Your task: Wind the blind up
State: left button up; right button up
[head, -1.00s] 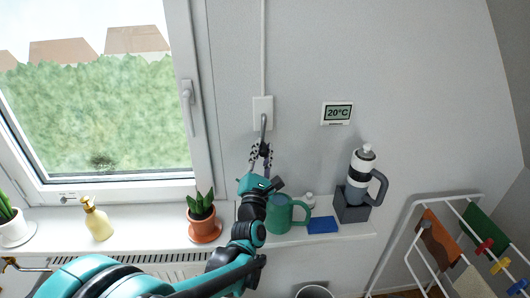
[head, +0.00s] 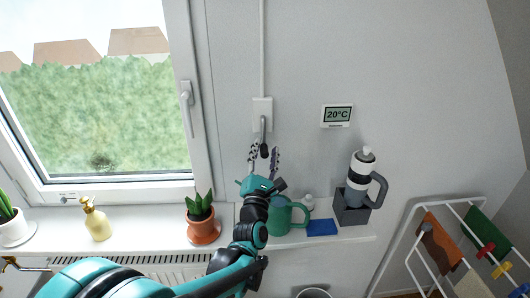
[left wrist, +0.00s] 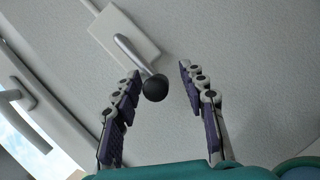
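The blind's winder is a white wall box (head: 262,107) with a grey crank (head: 263,130) hanging down and a black knob (head: 264,151) at its end. A white strip runs up the wall from the box. My left gripper (head: 264,158) is just below and around the knob in the head view. In the left wrist view its two fingers are spread (left wrist: 160,85), with the black knob (left wrist: 155,88) between them, nearer the left finger, with a gap to the right one. The wall box (left wrist: 124,38) and crank also show there. My right gripper is not in view.
A window with a handle (head: 187,96) is at left. On the sill are a soap dispenser (head: 96,222), a potted plant (head: 203,229), a green mug (head: 279,214), a blue sponge (head: 321,226) and a bottle (head: 358,176). A thermostat (head: 337,115) hangs right of the winder.

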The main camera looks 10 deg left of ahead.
pick_arm(q)
jog(key=shift+s+a, duration=0.1)
jog(key=v, duration=1.2)
jog(key=s+d+f+m+g+h, duration=0.35)
jog(key=f+m+g, duration=0.35)
jog(key=m, duration=1.1)
jog(key=s+a+f+m+g+y, duration=0.1)
jog(key=s+a+f+m+g, duration=0.2)
jog(key=s+m, duration=0.3)
jog(key=s+a+f+m+g, duration=0.3)
jog(key=s+f+m, duration=0.3)
jog(key=s, duration=0.2)
jog(key=shift+g+y, duration=0.35)
jog(key=shift+g, duration=0.55)
